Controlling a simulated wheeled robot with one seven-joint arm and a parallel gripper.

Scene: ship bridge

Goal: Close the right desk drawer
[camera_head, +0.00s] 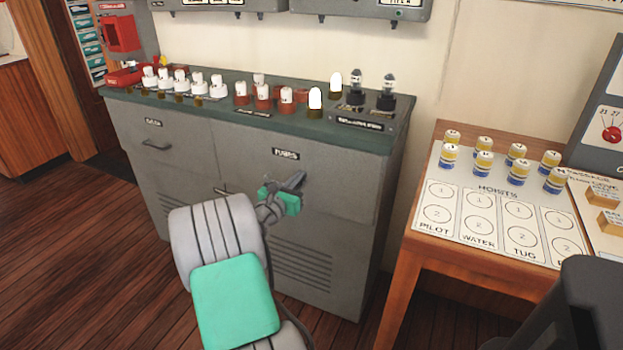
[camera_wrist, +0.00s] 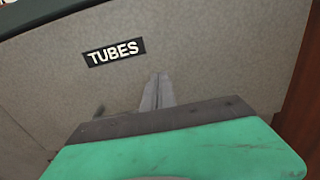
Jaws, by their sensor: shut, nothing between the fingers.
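The right desk drawer (camera_head: 330,185) is the front panel labelled "TUBES" on the grey cabinet. Its front looks about level with the cabinet face; I cannot tell whether a small gap is left. In the wrist view the drawer front (camera_wrist: 210,60) fills most of the picture, with its label above my fingers. My gripper (camera_head: 298,180) is shut and empty, its fingertips at the drawer front, below and right of the label. The fingers also show in the wrist view (camera_wrist: 160,90), pointing at the panel. The drawer's handle is mostly hidden by my arm.
The left drawer (camera_head: 155,135) has a bar handle and looks shut. White and red tubes stand on the green cabinet top (camera_head: 230,115). A wooden table (camera_head: 420,240) with small bottles stands to the right, across a narrow gap. Wooden floor (camera_head: 80,260) is clear at left.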

